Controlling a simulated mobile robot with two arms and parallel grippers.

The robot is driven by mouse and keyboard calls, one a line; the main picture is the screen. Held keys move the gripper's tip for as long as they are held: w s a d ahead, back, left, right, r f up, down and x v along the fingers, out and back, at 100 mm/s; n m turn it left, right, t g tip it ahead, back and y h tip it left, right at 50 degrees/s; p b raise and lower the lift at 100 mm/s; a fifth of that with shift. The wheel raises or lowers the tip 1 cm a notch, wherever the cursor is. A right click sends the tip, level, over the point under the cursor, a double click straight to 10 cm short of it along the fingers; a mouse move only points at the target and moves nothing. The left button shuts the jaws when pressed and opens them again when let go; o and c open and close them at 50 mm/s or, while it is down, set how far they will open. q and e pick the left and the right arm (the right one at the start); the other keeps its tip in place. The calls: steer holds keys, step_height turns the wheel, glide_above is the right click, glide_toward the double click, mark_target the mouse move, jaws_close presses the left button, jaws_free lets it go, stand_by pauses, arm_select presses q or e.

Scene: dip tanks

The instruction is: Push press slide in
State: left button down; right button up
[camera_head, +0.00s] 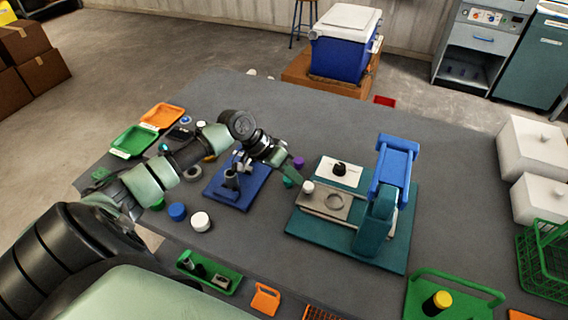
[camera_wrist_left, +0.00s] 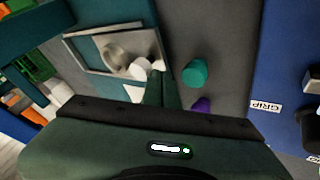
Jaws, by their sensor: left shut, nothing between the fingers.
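The press (camera_head: 378,222) stands on a teal base plate on the table, with a blue upper part (camera_head: 393,167). Its grey slide (camera_head: 325,203) sticks out to the left and has a round recess and a white knob (camera_head: 308,187) at its outer end. In the left wrist view the slide (camera_wrist_left: 85,46) and the white knob (camera_wrist_left: 139,69) lie just ahead of the fingers. My left gripper (camera_head: 299,178) is shut and empty, its tips close beside the knob. I cannot tell whether they touch it. My right gripper is not in view.
A blue plate with a dark stand (camera_head: 231,181) is left of the press. A white plate with a black knob (camera_head: 339,169) lies behind the slide. A teal cap (camera_wrist_left: 195,73) and a purple cap (camera_wrist_left: 201,104) are near the fingers. A green tray (camera_head: 448,298) stands front right.

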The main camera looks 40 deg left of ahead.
mark_target(311, 185)
arm_select(q)
steer(key=shift+d+f, duration=0.1)
steer(key=shift+d, duration=0.1)
steer(key=d+p, duration=0.1)
steer(key=d, duration=0.2)
steer(key=w+d+p, duration=0.1)
steer(key=shift+d+r+p, duration=0.3)
steer(key=shift+r, duration=0.1)
steer(key=d, duration=0.2)
steer(key=w+d+p, duration=0.1)
steer(key=d, duration=0.1)
steer(key=d+p, duration=0.1)
steer(key=d, duration=0.2)
steer(key=shift+w+f, duration=0.3)
steer(key=shift+a, duration=0.1)
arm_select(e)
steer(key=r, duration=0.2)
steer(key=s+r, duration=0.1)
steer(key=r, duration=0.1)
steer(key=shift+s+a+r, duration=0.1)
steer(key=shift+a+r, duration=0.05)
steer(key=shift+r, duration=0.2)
